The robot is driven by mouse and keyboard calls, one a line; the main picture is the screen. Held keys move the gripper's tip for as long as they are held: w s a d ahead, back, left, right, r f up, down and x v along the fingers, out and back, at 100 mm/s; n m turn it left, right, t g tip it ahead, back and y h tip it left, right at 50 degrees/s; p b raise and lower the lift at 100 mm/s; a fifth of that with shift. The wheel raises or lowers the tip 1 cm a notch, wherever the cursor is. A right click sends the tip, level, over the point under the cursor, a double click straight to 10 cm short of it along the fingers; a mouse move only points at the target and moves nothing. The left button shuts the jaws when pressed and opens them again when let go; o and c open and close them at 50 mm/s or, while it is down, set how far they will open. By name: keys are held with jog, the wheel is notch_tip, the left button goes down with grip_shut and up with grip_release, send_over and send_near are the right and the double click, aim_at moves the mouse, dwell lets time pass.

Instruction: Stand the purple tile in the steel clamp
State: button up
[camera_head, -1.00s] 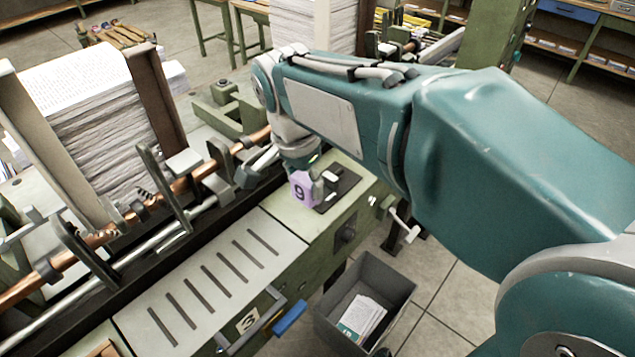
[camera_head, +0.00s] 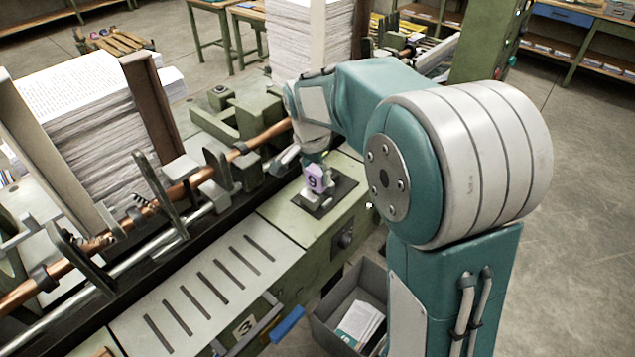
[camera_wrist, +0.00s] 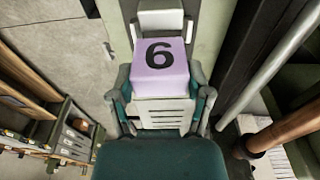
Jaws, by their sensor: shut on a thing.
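The purple tile (camera_head: 317,178) is a small lilac block with a dark numeral. It appears upright at the steel clamp (camera_head: 309,197), whose pale jaws sit on a dark base plate on the green machine top. In the wrist view the tile (camera_wrist: 160,62) shows a black 6, and a pale clamp jaw (camera_wrist: 161,20) lies just beyond it. My gripper (camera_wrist: 161,103) is shut on the tile, one finger on each side. In the head view my gripper (camera_head: 314,158) is small and partly hidden. I cannot tell whether the tile is seated between the jaws.
A copper bar (camera_head: 262,137) with several grippers runs left of the clamp. A slotted plate (camera_head: 205,285) lies in front. A grey bin (camera_head: 352,300) with papers stands on the floor below. Tall paper stacks (camera_head: 85,120) rise at the left and back.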

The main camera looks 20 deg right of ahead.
aim_at(318, 183)
jog(key=shift+w+d+f, duration=0.15)
jog(key=shift+f, duration=0.05)
jog(key=shift+w+d+f, duration=0.1)
jog(key=shift+w+f, duration=0.05)
jog(key=shift+f, duration=0.8)
jog(key=shift+w+d+f, duration=0.1)
jog(key=shift+f, duration=0.85)
jog(key=o, duration=1.2)
jog(key=shift+f, duration=0.1)
jog(key=shift+c, duration=0.2)
